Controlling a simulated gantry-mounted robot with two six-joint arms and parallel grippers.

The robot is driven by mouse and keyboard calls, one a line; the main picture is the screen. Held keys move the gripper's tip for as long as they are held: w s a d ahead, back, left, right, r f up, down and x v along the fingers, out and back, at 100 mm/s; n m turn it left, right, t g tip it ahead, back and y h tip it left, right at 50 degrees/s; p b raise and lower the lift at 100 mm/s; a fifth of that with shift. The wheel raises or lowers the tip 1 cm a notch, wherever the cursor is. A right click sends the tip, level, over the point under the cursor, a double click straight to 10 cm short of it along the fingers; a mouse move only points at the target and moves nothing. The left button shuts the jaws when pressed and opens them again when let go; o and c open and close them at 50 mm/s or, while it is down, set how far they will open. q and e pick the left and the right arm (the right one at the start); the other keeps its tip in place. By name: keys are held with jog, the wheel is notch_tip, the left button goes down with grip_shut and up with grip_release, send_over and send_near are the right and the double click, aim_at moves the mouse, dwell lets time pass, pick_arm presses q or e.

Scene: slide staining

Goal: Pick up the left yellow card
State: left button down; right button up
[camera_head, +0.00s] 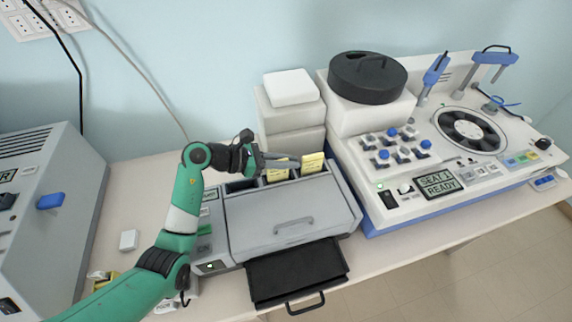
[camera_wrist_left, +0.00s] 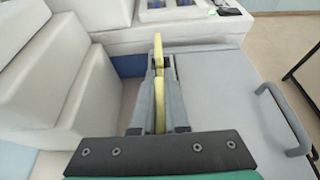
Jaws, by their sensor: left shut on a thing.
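Two yellow cards stand in the slots at the back of the grey machine (camera_head: 290,222). The left yellow card (camera_head: 278,175) is partly hidden by my left gripper (camera_head: 282,160). The right yellow card (camera_head: 312,163) stands just to the right of the fingertips. My left gripper is shut on the left yellow card, and its fingers reach across the top of the slots from the left. In the left wrist view yellow shows between the fingers (camera_wrist_left: 159,92), and more yellow shows just beyond the fingertips. The card's lower part is hidden. My right gripper is not in view.
White stacked boxes (camera_head: 292,106) stand close behind the slots. A large white device (camera_head: 440,190) with a black round lid (camera_head: 367,77) stands to the right. A black tray (camera_head: 297,273) sticks out in front. A grey machine (camera_head: 35,215) stands at the left.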

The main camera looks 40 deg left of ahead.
pick_arm(q)
notch_tip(320, 180, up, 17)
jog(key=p, duration=0.3)
